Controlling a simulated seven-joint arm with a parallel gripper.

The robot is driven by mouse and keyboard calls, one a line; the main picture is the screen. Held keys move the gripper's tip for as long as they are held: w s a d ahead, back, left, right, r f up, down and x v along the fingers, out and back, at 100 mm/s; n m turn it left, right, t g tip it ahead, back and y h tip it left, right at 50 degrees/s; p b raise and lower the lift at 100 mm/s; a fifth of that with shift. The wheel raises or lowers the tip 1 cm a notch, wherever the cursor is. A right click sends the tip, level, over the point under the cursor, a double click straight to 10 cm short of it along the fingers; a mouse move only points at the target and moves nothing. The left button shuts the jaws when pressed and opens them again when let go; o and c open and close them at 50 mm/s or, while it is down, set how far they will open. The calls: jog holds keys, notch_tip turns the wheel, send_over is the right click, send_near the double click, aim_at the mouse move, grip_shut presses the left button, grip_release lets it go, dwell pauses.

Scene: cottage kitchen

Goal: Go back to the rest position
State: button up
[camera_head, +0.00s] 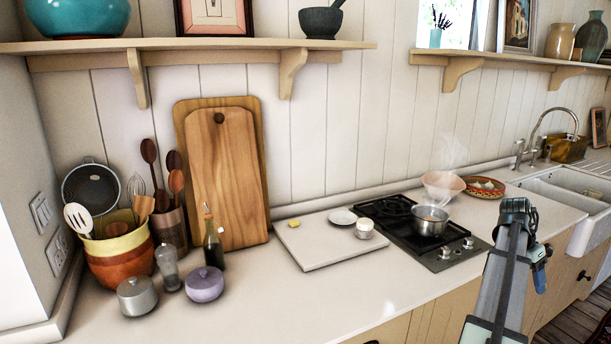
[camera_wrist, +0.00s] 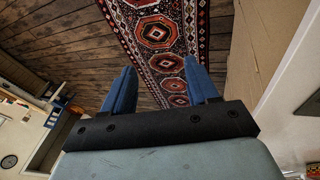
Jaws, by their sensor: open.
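My gripper (camera_wrist: 159,68) shows in the wrist view with its two blue fingers apart and nothing between them. Beyond the fingers are the floor and a patterned rug. In the head view my arm rises at the lower right, in front of the counter's front edge. A small blue part shows beside the arm's upper end; the fingers cannot be made out clearly there.
The counter (camera_head: 330,312) holds a steaming pot (camera_head: 429,221) on a black hob (camera_head: 385,212), a white board (camera_head: 325,245), a cutting board (camera_head: 222,175) and utensil pots (camera_head: 121,250). A sink (camera_head: 570,190) is at right. A rug (camera_wrist: 165,62) lies on the wooden floor.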

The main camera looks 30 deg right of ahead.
jog(key=a+f+g+y, duration=0.1)
jog(key=a+f+y, duration=0.1)
jog(key=a+f, duration=0.85)
jog(key=s+a+f+n+g+y, duration=0.1)
jog(key=a+f+y, duration=0.1)
jog(key=a+f, duration=0.85)
jog(key=a+f+g+y, duration=0.15)
jog(key=a+f, duration=0.45)
jog(key=f, duration=0.9)
jog(key=s+a+f+n+g+y, duration=0.1)
jog(key=s+a+f, duration=0.3)
jog(key=a, duration=0.5)
jog(key=s+a+f+n+g+y, duration=0.1)
jog(key=s+a+f, duration=0.1)
jog(key=a+f, duration=0.45)
jog(key=s+a+f+g+y, duration=0.1)
jog(key=s+a+f, duration=0.25)
jog(key=a, duration=0.75)
jog(key=w+a+f+n+t+h, duration=0.1)
jog(key=a+f+n+h, duration=0.2)
jog(key=a+n, duration=0.3)
jog(key=w+a+f+n+t+h, duration=0.2)
jog(key=a+f+n+h, duration=0.1)
jog(key=a+n, duration=0.4)
jog(key=shift+w+f+n, duration=0.25)
jog(key=shift+f+n, duration=0.05)
jog(key=shift+n, duration=1)
